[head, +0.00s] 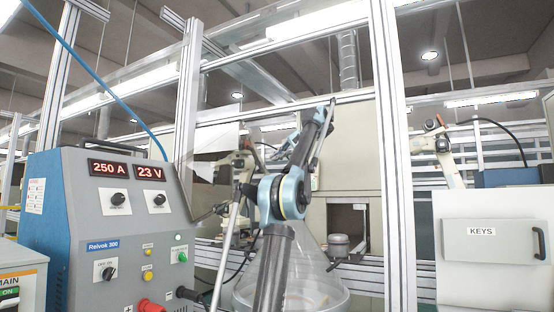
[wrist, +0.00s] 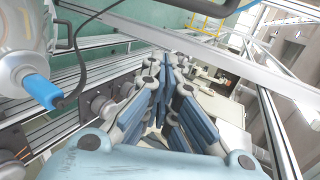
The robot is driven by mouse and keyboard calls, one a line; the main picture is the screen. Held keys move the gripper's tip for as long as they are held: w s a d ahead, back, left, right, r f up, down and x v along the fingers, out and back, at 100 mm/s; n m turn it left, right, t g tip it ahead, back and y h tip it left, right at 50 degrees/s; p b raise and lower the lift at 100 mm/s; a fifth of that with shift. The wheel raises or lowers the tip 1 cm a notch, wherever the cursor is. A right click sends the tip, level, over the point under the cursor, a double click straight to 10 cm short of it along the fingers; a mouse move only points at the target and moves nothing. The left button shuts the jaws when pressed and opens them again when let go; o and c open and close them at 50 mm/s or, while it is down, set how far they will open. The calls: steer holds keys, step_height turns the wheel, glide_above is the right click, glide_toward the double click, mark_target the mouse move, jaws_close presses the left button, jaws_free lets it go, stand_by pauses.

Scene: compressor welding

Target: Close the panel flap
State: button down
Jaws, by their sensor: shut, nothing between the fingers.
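I cannot tell for sure which part is the panel flap. A pale, thin plate (head: 214,142) stands out behind the grey-and-blue welding power unit (head: 128,215), but its hinge is not clear. In the head view my arm rises through the middle, and my gripper cannot be made out clearly.
A pale box with a MAIN switch (head: 20,285) stands at the far left. Aluminium posts (head: 393,160) and a crossbar frame the cell. A clear dome (head: 300,285) stands low in the middle. A blue hose (head: 85,65) runs overhead to the left.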

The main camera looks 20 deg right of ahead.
steer(key=a+f, duration=0.2)
steer(key=a, duration=0.3)
steer(key=shift+w+a+f, duration=0.25)
steer(key=shift+w+a, duration=0.1)
steer(key=shift+w, duration=0.1)
steer(key=shift+s, duration=0.1)
